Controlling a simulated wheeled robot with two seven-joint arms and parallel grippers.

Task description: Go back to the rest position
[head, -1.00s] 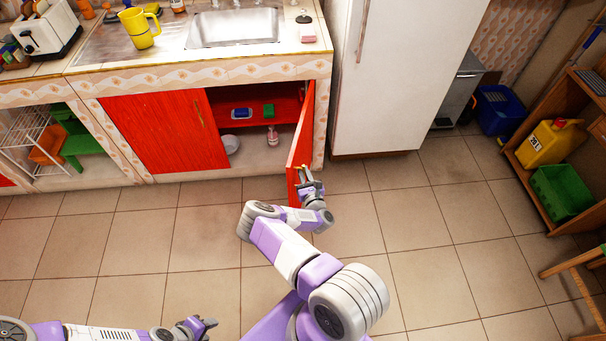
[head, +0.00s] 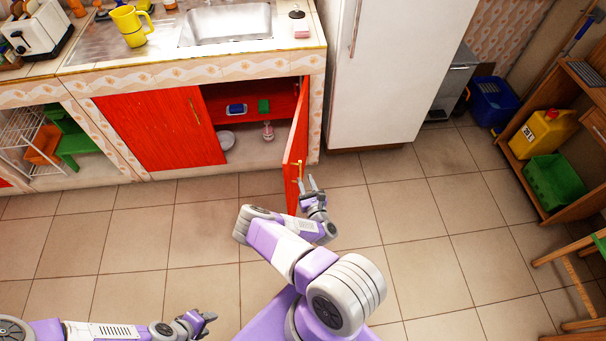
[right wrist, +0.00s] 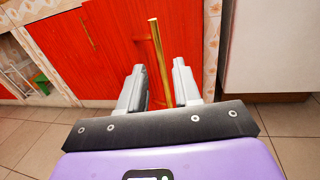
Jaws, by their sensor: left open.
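The red cabinet door (head: 295,140) under the sink stands open, swung out toward me. Its brass handle (head: 298,168) shows in the head view, and the handle is also in the right wrist view (right wrist: 160,62). My right gripper (head: 313,183) is open and empty, just right of the handle in the head view. In the right wrist view its two fingers (right wrist: 158,68) are spread, with the handle seen between them; the exact gap to it is hard to tell. My left gripper (head: 209,319) is open and empty above the floor at the lower left.
The open cupboard (head: 245,145) holds a blue item, a green item and a small bottle. A white fridge (head: 385,80) stands right of the door. A wooden shelf (head: 590,130) and stool (head: 565,260) are at the right. The tiled floor (head: 130,235) is clear.

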